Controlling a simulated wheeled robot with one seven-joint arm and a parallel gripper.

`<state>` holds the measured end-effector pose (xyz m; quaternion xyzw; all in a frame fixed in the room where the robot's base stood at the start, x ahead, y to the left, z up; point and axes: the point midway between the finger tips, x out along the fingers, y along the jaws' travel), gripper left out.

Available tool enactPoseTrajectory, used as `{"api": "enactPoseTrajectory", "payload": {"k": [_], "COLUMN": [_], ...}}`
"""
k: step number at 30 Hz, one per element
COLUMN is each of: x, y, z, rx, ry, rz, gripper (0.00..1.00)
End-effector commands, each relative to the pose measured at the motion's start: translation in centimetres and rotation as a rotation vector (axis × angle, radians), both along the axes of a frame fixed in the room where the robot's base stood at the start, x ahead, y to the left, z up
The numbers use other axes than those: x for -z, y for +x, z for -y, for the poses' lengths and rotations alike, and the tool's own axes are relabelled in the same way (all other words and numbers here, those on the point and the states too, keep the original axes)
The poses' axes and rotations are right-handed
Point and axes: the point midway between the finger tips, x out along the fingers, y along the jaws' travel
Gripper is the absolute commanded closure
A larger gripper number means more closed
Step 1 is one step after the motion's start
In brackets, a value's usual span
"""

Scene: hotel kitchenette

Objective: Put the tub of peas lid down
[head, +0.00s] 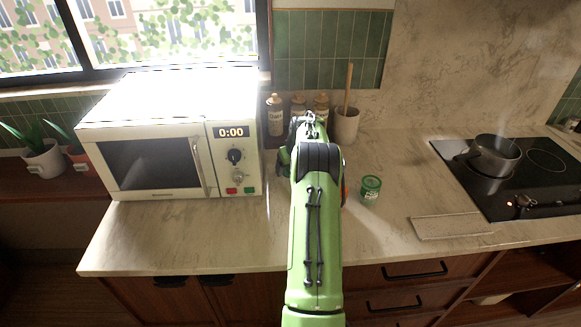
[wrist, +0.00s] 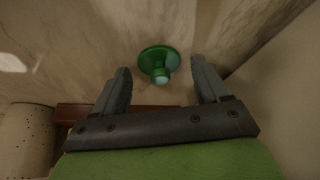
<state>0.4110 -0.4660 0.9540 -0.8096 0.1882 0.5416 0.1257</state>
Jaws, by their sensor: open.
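The tub of peas (head: 370,190) is a small green tub with a pale-lettered label. It stands on the counter right of my arm in the head view, and its green top faces up. My gripper is hidden behind my arm there. In the wrist view my gripper (wrist: 160,72) is open, with its fingers spread and nothing held. A green round object (wrist: 151,57) with a narrower, pale-ended part shows just beyond and between the fingertips. I cannot tell whether this is the tub.
A microwave (head: 160,140) stands left of my arm. Bottles (head: 275,115) and a crock (head: 346,126) line the back. A board (head: 450,227) lies right of the tub. A steaming pot (head: 494,157) sits on the hob (head: 545,190). The counter around the tub is clear.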

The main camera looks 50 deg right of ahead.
Motion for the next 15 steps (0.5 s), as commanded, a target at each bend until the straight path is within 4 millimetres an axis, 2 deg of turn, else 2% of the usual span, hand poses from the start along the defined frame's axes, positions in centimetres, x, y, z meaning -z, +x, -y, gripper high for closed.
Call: {"api": "enactPoseTrajectory", "payload": {"k": [4, 12, 15], "x": [-2.2, -8.8, -10.4], "y": [-0.6, -3.1, -3.7], "z": [-0.2, -1.4, -1.8], "rx": [0.001, 0.002, 0.001], "ry": [-0.003, -0.003, -0.001], "rz": [0.003, 0.002, 0.002], "gripper": [0.25, 0.25, 0.25]}}
